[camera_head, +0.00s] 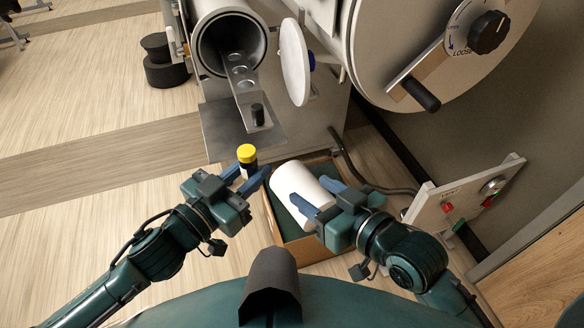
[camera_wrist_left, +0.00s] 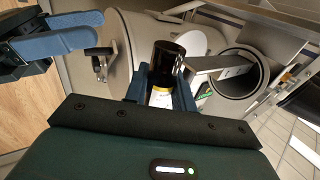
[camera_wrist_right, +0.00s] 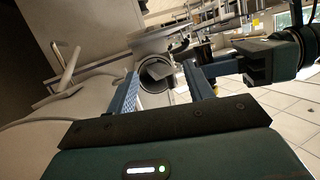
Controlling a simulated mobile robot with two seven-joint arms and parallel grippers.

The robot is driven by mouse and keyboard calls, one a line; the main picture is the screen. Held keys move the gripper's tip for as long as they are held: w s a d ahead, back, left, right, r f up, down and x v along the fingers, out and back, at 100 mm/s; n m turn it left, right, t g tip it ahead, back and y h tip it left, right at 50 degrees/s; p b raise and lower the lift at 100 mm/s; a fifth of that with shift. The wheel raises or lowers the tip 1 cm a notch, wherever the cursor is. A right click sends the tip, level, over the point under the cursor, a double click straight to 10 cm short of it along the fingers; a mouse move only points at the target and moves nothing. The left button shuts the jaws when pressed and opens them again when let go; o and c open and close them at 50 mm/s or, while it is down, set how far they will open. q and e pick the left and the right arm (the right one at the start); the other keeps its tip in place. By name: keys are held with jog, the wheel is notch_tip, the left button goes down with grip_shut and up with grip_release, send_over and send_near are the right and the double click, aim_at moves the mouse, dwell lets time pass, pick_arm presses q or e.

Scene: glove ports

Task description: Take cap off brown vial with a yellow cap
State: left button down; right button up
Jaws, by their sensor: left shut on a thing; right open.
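The brown vial (camera_head: 249,169) stands roughly upright between the fingers of my left gripper (camera_head: 243,178), which is shut on it. Its yellow cap (camera_head: 246,153) is on top, above the fingers. In the left wrist view the dark vial (camera_wrist_left: 166,62) shows between the fingertips, with a white and yellow label (camera_wrist_left: 160,97); I cannot make out the cap there. My right gripper (camera_head: 312,192) is open, to the right of the vial and apart from it. In the right wrist view nothing is visibly held between its fingers (camera_wrist_right: 166,86).
A white cylinder (camera_head: 291,184) is at an open cardboard box (camera_head: 309,246), overlapped by my right fingers in the head view. A round port (camera_head: 232,45) with a tray (camera_head: 243,88) carrying a dark piece (camera_head: 258,113) is ahead. Its white lid (camera_head: 295,62) stands open.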

aim_at(244, 152)
jog(key=s+a+r+n+g+y, duration=0.2)
jog(key=s+a+r+n+y, duration=0.15)
jog(key=r, duration=0.65)
jog(key=x, duration=1.3)
jog(key=shift+d, duration=0.1)
jog(key=shift+c, duration=0.2)
grip_shut()
jog(key=shift+r, duration=0.1)
jog(key=shift+r, duration=1)
jog(key=shift+w+r, duration=0.1)
